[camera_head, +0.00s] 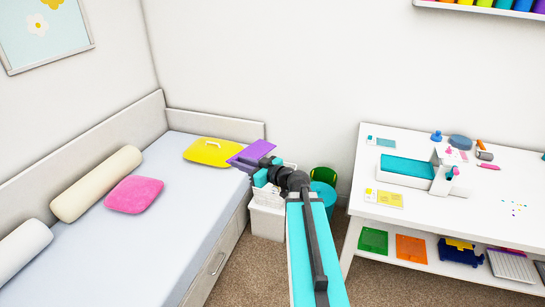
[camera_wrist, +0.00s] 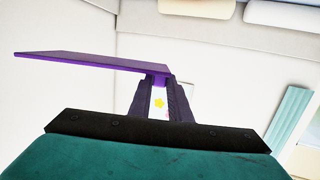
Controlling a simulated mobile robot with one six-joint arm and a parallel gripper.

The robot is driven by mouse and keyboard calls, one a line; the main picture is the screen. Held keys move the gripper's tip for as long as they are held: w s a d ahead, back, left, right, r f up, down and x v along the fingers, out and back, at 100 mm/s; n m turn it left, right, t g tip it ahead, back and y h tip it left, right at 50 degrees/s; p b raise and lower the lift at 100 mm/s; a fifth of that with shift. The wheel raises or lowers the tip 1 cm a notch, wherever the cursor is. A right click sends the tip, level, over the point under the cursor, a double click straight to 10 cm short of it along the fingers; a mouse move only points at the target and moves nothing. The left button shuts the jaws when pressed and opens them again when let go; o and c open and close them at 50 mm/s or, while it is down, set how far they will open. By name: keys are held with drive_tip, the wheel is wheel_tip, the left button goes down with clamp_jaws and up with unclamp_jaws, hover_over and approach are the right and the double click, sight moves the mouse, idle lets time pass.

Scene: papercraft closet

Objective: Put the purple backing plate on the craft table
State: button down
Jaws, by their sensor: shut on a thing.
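The purple backing plate (camera_head: 251,153) is a flat thin sheet, held up in the air near the end of the daybed. My gripper (camera_head: 268,170) is shut on one edge of it. In the wrist view the plate (camera_wrist: 90,62) reaches out to the left from between the dark fingers of my gripper (camera_wrist: 155,82). The white craft table (camera_head: 490,215) stands to the right, well apart from the plate. Its top holds a white machine with a teal bed (camera_head: 407,166) and small craft items.
A white basket (camera_head: 266,222), a teal stool (camera_head: 324,194) and a green thing (camera_head: 323,174) stand between bed and table. The table's front right top looks mostly clear.

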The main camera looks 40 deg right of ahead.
drive_tip(key=s+a+f+n+g+y, duration=0.1)
drive_tip(key=s+a+n+g+y, duration=0.1)
drive_tip(key=a, duration=1)
drive_tip(key=s+a+f+n+g+y, duration=0.1)
drive_tip(key=a+n+g+y, duration=0.3)
drive_tip(key=a, duration=0.8)
drive_tip(key=s+n+y, duration=0.1)
drive_tip(key=y, duration=0.1)
drive_tip(key=shift+s+a+f+n+y, duration=0.2)
drive_tip(key=shift+a+f+n+y, duration=0.1)
drive_tip(key=shift+a+y, duration=0.1)
drive_tip(key=shift+r, duration=0.1)
